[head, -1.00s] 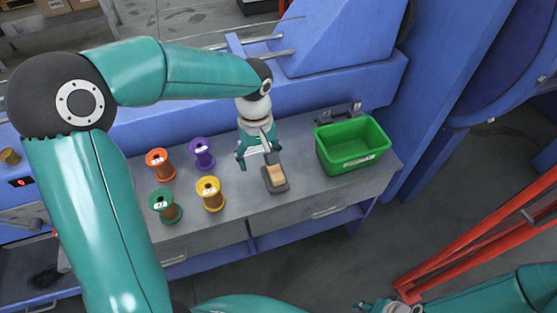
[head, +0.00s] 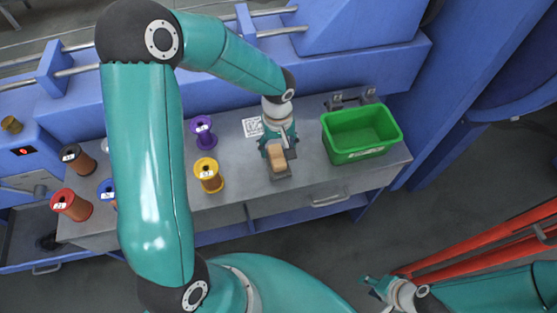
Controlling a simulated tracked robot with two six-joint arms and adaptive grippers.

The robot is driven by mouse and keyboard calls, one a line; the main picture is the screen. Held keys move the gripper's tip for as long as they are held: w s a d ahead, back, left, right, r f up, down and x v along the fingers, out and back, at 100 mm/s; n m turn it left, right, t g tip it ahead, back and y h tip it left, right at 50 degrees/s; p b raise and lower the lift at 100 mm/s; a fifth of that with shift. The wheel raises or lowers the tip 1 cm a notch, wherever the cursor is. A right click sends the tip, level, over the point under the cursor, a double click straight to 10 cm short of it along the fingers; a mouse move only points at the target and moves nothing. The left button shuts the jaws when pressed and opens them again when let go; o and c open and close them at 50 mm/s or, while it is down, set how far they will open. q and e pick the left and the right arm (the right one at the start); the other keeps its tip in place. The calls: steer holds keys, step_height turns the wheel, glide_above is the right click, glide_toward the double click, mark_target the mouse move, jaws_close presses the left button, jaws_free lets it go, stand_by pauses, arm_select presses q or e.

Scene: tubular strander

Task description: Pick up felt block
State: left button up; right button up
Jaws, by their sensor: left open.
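The felt block (head: 278,162) is a small tan block in a dark grey holder (head: 281,174) on the grey bench. My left gripper (head: 277,153) is open and points down at the block, with its fingers at the block's back end. I cannot tell whether the fingers touch it, and the gripper hides part of the block. My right gripper (head: 371,286) is low in the picture, in front of the bench and away from the block; its jaws are too small to read.
A green bin (head: 361,149) stands right of the holder. Yellow (head: 208,187) and purple (head: 203,142) spools stand to the left; brown (head: 78,166), red (head: 72,205) and partly hidden blue (head: 106,190) ones stand further left. Red rails (head: 480,240) lie at right.

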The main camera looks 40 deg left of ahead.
mark_target(277, 155)
arm_select(q)
steer(key=shift+w+a+f+p, duration=0.1)
steer(key=shift+a+f+p, duration=0.05)
steer(key=shift+f, duration=0.9)
steer(key=shift+w+a+f+p, duration=0.1)
steer(key=shift+f+p, duration=0.05)
steer(key=shift+f, duration=0.95)
steer(key=shift+w+a+f+p, duration=0.1)
steer(key=shift+a+f+p, duration=0.05)
steer(key=shift+f, duration=0.9)
steer(key=c, duration=1.3)
step_height(277, 155, up, 20)
steer(key=shift+r, duration=0.1)
